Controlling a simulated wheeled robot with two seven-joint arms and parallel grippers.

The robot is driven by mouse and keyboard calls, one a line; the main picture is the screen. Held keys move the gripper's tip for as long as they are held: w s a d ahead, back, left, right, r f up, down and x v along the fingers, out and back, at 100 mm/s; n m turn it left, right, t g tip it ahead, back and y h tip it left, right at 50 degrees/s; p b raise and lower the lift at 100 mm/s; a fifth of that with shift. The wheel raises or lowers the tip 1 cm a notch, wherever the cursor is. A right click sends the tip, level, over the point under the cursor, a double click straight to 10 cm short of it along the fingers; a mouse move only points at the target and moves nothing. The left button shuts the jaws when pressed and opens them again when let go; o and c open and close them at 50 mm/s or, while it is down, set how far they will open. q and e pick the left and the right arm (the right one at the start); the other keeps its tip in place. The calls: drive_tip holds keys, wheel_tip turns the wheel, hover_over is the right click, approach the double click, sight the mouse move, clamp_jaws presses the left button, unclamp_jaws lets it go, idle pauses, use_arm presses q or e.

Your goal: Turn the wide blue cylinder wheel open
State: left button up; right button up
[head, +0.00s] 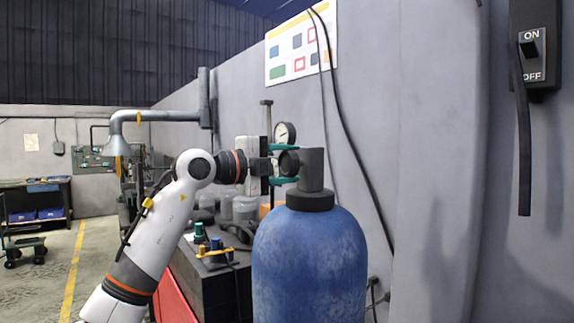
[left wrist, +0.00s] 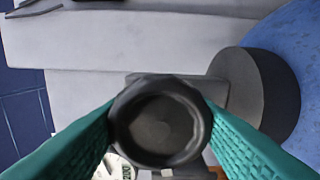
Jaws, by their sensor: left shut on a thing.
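The wide blue cylinder (head: 310,260) stands upright against the grey wall, with a black collar and a dark valve block (head: 313,168) on top. Its wheel (head: 291,162) is a dark round knob on the left side of the valve block. My left gripper (head: 284,164) comes in level from the left, with one teal finger above the wheel and one below. In the left wrist view the wheel (left wrist: 158,122) sits between both teal fingers, which are shut on its rim. The cylinder (left wrist: 300,45) shows there at upper right. My right gripper is out of view.
A round pressure gauge (head: 284,135) is just behind my left gripper. A dark bench (head: 212,275) with small parts stands left of the cylinder. Black cables hang on the wall behind the valve. An ON/OFF switch box (head: 533,45) is at upper right.

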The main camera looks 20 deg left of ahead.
use_arm(q)
drive_tip(key=shift+a+n, duration=0.1)
drive_tip(key=shift+n, duration=1.6)
drive_tip(key=o, duration=1)
drive_tip(key=shift+c, duration=0.2)
drive_tip(key=shift+s+f, duration=0.1)
drive_tip(key=shift+s+a+b, duration=0.2)
drive_tip(key=shift+a+b, duration=0.05)
drive_tip(key=shift+b, duration=0.2)
drive_tip(key=b+v, duration=0.4)
drive_tip(key=v, duration=0.7)
drive_tip(key=shift+b, duration=0.35)
drive_tip(key=shift+s+a, duration=0.1)
drive_tip(key=shift+a, duration=0.05)
